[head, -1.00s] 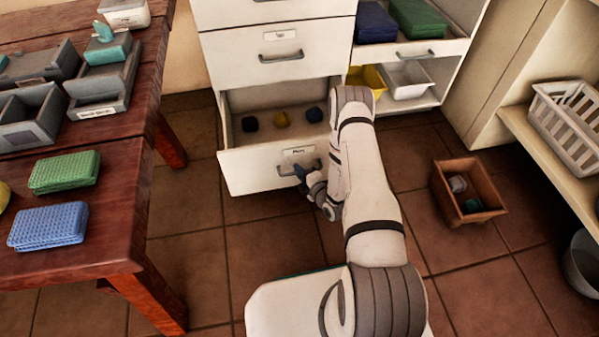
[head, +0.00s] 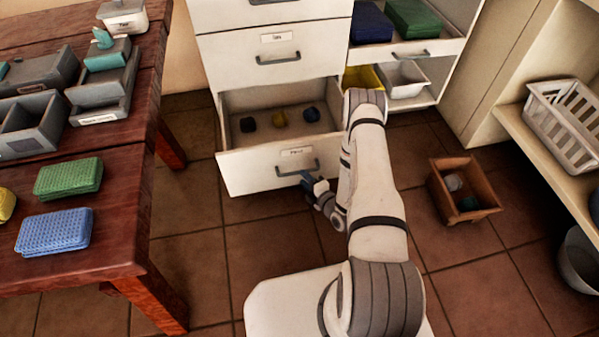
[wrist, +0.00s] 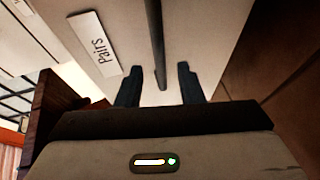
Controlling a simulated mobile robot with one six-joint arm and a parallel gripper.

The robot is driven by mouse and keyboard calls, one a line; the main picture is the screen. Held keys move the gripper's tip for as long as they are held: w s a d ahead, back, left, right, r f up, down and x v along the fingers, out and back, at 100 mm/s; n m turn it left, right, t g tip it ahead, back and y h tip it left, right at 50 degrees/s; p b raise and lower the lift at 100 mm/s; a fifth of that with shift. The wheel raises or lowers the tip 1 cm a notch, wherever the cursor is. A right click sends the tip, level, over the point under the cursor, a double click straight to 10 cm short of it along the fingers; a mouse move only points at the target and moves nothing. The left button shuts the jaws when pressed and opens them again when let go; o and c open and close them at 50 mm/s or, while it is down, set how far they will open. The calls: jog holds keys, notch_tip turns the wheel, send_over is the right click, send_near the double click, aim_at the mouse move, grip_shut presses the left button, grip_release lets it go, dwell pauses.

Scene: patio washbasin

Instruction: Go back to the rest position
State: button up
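My gripper (head: 307,180) is in front of the open bottom drawer (head: 255,170), close to its dark bar handle (head: 297,169). In the wrist view my gripper (wrist: 160,85) has its two dark fingers apart, with the handle (wrist: 155,45) in line with the gap between them. The fingers do not close on it.
A wooden table (head: 120,232) with a green sponge (head: 68,178), a blue sponge (head: 54,231) and grey bins (head: 105,88) stands at left. A wooden box (head: 465,190) sits on the floor at right, near a shelf with a white basket (head: 565,122). Tiled floor between is mostly clear.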

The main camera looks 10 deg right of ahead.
jog(key=v, duration=0.2)
jog(key=shift+s+d, duration=0.1)
jog(key=shift+s, duration=0.2)
jog(key=w+r+p, duration=0.2)
jog(key=r, duration=0.1)
jog(key=w+d+r+g+h+p, duration=0.1)
jog(key=w+r, duration=0.1)
jog(key=r, duration=0.2)
jog(key=w+r+m+g+p, duration=0.1)
jog(key=w+r+p, duration=0.1)
jog(key=r, duration=0.2)
jog(key=shift+w+d+r+p, duration=0.1)
jog(key=shift+d+r+p, duration=0.15)
jog(key=shift+p, duration=0.1)
notch_tip(320, 180, up, 30)
jog(key=w+d+m+g+h+p, duration=0.25)
jog(key=m+g+h+p, duration=0.35)
jog(key=p, duration=0.5)
jog(key=s+r+m+p, duration=0.4)
jog(key=s+r+m, duration=0.15)
jog(key=r, duration=0.65)
jog(key=s+a+r+m+g+p, duration=0.2)
jog(key=s+a+r+m+p, duration=0.1)
jog(key=s+r, duration=0.8)
jog(key=s+a+r+m+g+p, duration=0.2)
jog(key=s+r+m+p, duration=0.4)
jog(key=s+r, duration=0.6)
jog(key=shift+s+a+r+y+p, duration=0.35)
jog(key=shift+s+a+p, duration=0.2)
jog(key=shift+s+p, duration=0.45)
